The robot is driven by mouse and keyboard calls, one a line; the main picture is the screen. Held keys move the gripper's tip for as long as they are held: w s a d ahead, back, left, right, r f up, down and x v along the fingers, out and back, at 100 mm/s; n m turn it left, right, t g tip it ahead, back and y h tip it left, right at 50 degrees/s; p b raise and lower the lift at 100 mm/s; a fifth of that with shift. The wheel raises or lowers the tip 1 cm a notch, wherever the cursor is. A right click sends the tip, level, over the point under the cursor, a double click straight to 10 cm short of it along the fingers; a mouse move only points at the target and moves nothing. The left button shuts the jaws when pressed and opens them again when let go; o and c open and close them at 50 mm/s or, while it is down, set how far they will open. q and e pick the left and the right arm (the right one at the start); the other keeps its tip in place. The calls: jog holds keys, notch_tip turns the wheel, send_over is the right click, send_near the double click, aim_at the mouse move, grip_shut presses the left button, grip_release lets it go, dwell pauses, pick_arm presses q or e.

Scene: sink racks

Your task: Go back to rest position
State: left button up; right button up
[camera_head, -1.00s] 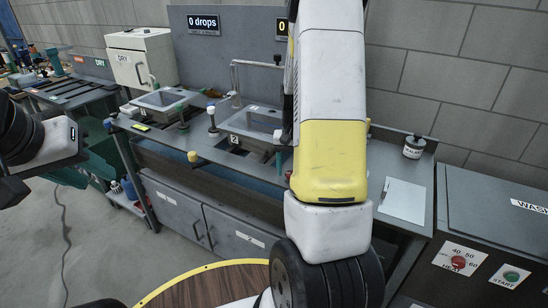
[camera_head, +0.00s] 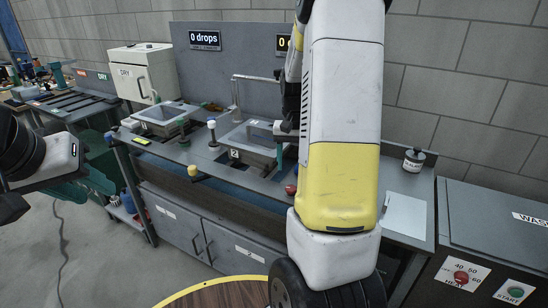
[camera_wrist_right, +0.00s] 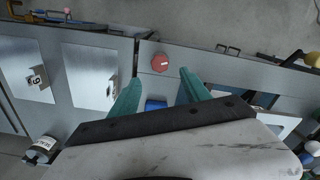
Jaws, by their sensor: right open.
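My left wrist (camera_head: 48,160) is at the far left of the head view, white and black. My right arm (camera_head: 342,120), white with a yellow band, stands upright through the middle of the head view.
The grey workbench (camera_head: 258,186) holds framed stations, a white DRY box (camera_head: 143,71), a lidded jar (camera_head: 413,160) and a pale board (camera_head: 404,215). A wash unit (camera_head: 490,225) stands at right. A round wooden top (camera_head: 225,294) is at the bottom.

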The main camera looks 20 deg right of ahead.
jog(key=s+a+r+n+t+y, duration=0.2)
jog(key=s+a+r+n+t, duration=0.4)
jog(key=s+a+r, duration=1)
jog(key=shift+s+a+r, duration=0.3)
jog(key=shift+s+a, duration=0.15)
jog(key=shift+s, duration=0.55)
